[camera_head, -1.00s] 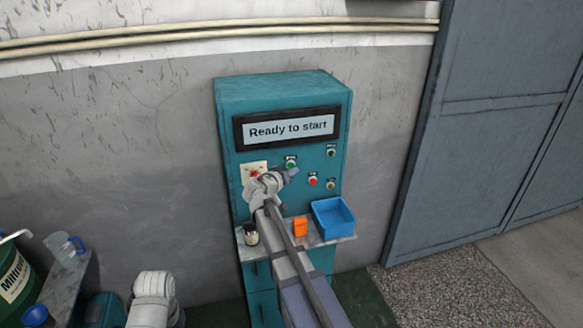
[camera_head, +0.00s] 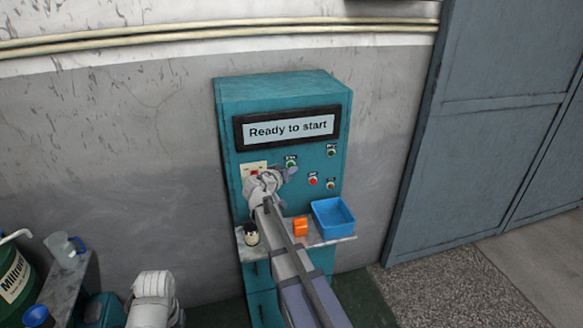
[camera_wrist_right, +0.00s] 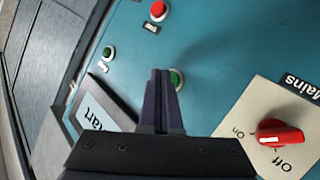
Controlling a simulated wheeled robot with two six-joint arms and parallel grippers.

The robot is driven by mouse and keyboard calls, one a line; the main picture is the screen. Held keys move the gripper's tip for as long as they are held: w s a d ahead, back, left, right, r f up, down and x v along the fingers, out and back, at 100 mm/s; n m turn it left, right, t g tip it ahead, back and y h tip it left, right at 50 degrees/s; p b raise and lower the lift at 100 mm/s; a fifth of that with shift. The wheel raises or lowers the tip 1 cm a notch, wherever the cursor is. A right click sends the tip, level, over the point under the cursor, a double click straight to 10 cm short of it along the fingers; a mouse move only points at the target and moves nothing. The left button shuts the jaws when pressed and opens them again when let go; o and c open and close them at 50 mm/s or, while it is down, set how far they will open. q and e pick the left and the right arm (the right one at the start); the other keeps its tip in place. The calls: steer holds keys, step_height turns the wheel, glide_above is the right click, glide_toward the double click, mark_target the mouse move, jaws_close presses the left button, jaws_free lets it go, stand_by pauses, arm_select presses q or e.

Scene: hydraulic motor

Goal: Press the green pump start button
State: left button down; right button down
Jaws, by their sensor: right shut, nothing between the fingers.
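The green button (camera_head: 291,161) is on the front of the teal control cabinet (camera_head: 230,110), under the display (camera_head: 289,128) reading "Ready to start". It also shows in the right wrist view (camera_wrist_right: 177,77), partly hidden behind the fingertips. My right gripper (camera_head: 292,170) is shut and empty, its tips just below the button in the head view. In the right wrist view the closed fingertips (camera_wrist_right: 160,72) overlap the button's edge. I cannot tell whether they touch it. My left gripper is not in view.
A red mains knob (camera_wrist_right: 279,137) on a cream plate is beside the gripper. Below, a shelf holds a blue bin (camera_head: 333,218), an orange object (camera_head: 300,227) and a small jar (camera_head: 251,235).

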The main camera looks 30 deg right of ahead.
steer(key=shift+w, duration=0.35)
stand_by(0.6)
steer(key=shift+s, duration=0.15)
steer(key=shift+s+a, duration=0.15)
steer(key=shift+s, duration=0.5)
steer(key=s, duration=0.2)
steer(key=s+a, duration=0.1)
steer(key=s, duration=0.2)
stand_by(0.5)
steer(key=shift+a, duration=0.1)
stand_by(0.6)
